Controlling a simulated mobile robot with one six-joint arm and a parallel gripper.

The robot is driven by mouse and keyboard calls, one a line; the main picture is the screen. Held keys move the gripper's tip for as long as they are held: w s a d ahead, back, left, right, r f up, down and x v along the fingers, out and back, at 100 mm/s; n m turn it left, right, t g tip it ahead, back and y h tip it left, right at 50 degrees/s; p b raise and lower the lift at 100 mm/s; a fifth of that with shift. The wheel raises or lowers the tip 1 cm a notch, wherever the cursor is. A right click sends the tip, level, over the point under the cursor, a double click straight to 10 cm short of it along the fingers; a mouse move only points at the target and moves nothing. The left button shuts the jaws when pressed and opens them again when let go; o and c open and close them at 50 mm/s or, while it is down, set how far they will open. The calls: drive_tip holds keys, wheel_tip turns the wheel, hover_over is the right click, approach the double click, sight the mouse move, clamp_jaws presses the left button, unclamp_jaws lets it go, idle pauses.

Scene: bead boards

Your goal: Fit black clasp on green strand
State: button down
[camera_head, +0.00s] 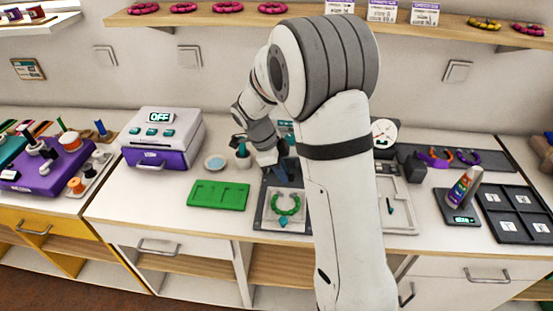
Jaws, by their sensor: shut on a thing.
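The green strand (287,208) lies as an open curve of beads on a pale square of a dark grey board (263,221), with its gap at the top. A small teal piece (284,222) sits at its lower edge. My gripper (284,176) is above the back part of this board, just behind the strand and apart from it. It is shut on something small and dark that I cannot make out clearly. I cannot pick out the black clasp for certain. My arm hides the board's right side.
A green tray (218,195) lies left of the board, with a small round dish (215,163) behind it. A white and purple machine (162,138) stands farther left. On the right are a scale with a colourful piece (463,190) and a dark compartment tray (515,212).

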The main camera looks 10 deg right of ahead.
drive_tip(key=shift+a+f+b, duration=0.1)
drive_tip(key=shift+f+b, duration=0.35)
drive_tip(key=shift+f, duration=0.7)
drive_tip(key=shift+f+b, duration=1.35)
drive_tip(key=shift+f, duration=0.55)
drive_tip(key=c, duration=1.2)
unclamp_jaws()
drive_tip(key=shift+c, duration=0.2)
drive_tip(key=shift+o, duration=0.5)
drive_tip(key=shift+o, duration=1.2)
drive_tip(key=shift+r, duration=0.1)
